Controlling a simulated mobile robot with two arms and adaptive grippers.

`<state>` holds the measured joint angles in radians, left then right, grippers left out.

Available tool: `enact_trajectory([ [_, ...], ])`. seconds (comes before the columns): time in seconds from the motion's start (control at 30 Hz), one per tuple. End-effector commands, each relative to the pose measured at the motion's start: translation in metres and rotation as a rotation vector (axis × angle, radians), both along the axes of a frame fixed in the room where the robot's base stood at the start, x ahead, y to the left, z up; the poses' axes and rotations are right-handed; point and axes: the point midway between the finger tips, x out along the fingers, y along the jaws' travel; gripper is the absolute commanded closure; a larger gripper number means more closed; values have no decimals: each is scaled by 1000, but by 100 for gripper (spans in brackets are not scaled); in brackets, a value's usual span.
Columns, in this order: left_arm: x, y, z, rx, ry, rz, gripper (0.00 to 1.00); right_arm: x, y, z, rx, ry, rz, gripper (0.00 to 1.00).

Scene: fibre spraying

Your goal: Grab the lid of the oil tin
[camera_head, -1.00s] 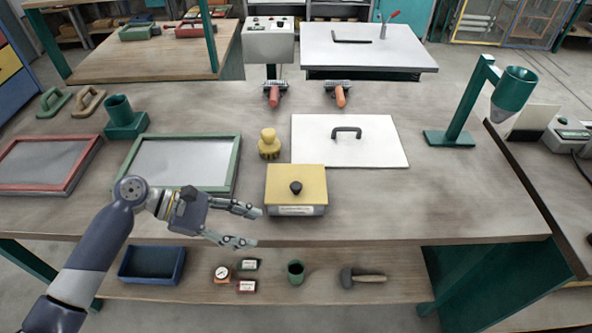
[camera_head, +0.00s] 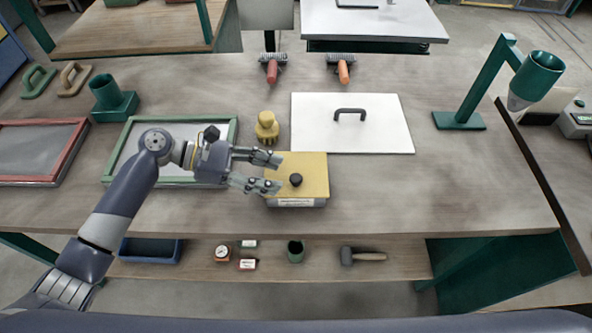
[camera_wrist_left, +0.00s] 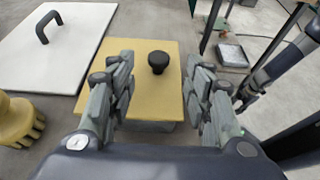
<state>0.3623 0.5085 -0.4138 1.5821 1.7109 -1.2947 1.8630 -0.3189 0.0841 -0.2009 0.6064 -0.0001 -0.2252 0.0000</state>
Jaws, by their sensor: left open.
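The oil tin (camera_head: 296,202) is a low box with a pale label on its front, standing near the table's front edge. Its yellow lid (camera_head: 312,168) lies on top and has a black knob (camera_head: 296,180). In the left wrist view the lid (camera_wrist_left: 150,100) and knob (camera_wrist_left: 158,62) lie ahead, between the fingers. My left gripper (camera_head: 277,172) is open at the lid's left edge, its fingers pointing right towards the knob and not touching it. In the left wrist view the left gripper (camera_wrist_left: 160,85) has a finger on each side. My right gripper is not in view.
A yellow brush (camera_head: 267,128) stands just behind the tin's left corner. A white board with a black handle (camera_head: 352,140) lies behind the tin. A green-framed screen (camera_head: 180,125) is under my left arm. The table right of the tin is clear.

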Motion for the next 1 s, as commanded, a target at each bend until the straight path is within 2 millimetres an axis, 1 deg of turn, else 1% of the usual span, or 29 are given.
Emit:
enact_trajectory([
  [0.03, 0, -9, 2, -2, 1, -3, 53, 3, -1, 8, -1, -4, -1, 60],
  [0.1, 2, -20, 0, -3, 1, -2, 53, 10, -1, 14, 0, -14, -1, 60],
  [0.23, 2, -35, -9, -1, 0, -1, 53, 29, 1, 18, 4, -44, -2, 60],
  [0.3, 2, -39, -12, -1, 0, 0, 53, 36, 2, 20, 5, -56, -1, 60],
  [0.37, 2, -40, -13, 0, -1, 0, 53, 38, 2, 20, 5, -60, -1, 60],
  [0.53, 2, -40, -14, 1, -2, -1, 53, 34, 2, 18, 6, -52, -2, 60],
  [0.57, 2, -40, -14, 1, -2, -1, 56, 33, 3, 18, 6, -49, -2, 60],
  [0.6, 2, -40, -14, 1, -2, -1, 65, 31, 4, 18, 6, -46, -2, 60],
  [0.67, 2, -40, -14, 1, -2, -1, 78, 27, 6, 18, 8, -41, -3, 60],
  [0.7, 2, -40, -14, 1, -2, -1, 87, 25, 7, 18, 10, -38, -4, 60],
  [0.77, 2, -40, -14, 1, -2, -1, 100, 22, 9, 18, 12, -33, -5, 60],
  [1.0, 2, -40, -13, 0, -2, -1, 100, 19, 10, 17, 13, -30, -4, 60],
])
